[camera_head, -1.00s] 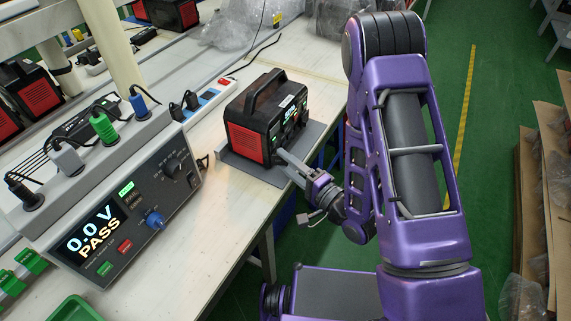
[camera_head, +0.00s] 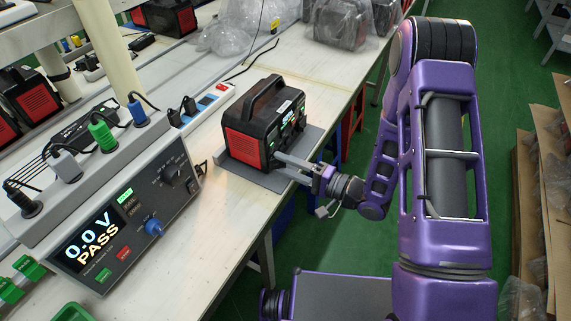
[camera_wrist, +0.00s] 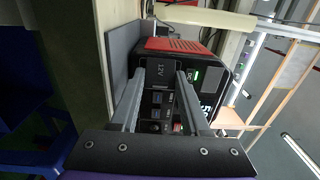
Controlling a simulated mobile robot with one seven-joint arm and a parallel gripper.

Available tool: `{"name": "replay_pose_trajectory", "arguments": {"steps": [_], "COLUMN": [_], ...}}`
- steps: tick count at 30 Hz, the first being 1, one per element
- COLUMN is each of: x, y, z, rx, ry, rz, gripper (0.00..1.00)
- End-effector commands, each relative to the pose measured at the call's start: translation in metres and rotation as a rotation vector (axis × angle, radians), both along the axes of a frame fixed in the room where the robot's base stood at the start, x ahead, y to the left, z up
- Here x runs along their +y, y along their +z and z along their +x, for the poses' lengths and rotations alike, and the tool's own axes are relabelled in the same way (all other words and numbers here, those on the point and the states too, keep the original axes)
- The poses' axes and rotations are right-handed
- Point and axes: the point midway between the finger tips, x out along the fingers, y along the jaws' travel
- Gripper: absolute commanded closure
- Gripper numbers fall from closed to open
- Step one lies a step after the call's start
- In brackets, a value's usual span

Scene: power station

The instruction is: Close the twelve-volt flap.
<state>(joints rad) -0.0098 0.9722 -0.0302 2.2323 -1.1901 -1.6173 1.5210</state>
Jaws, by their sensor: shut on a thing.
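The power station (camera_head: 246,146), a black box with red end panels and a top handle, stands on a grey plate at the bench edge. My gripper (camera_head: 278,161) reaches its front from the right, at the lower part of the port panel. In the wrist view the dark square twelve-volt flap (camera_wrist: 159,76), marked 12V, lies between my two grey fingertips (camera_wrist: 160,71). The fingers are shut on it. USB ports (camera_wrist: 156,113) show beside it. How far the flap stands from the panel I cannot tell; the head view hides it behind the fingers.
A tester (camera_head: 125,220) reading 0.0 V PASS stands on the bench to the left. A power strip (camera_head: 208,103) lies behind it. Bagged units (camera_head: 340,22) stand at the far end. The bench front edge is close under my gripper, with green floor beyond.

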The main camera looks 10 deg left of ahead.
Motion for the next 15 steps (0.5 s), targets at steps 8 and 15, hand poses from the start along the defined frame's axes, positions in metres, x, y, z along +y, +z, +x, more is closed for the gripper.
{"name": "replay_pose_trajectory", "arguments": {"steps": [8, 15], "x": [-0.0005, -0.0004], "y": [0.0014, 0.0006], "z": [0.0017, 0.0008], "rx": [-0.003, -0.001], "ry": [-0.005, -0.003], "rz": [0.002, 0.002], "gripper": [0.47, 0.47]}}
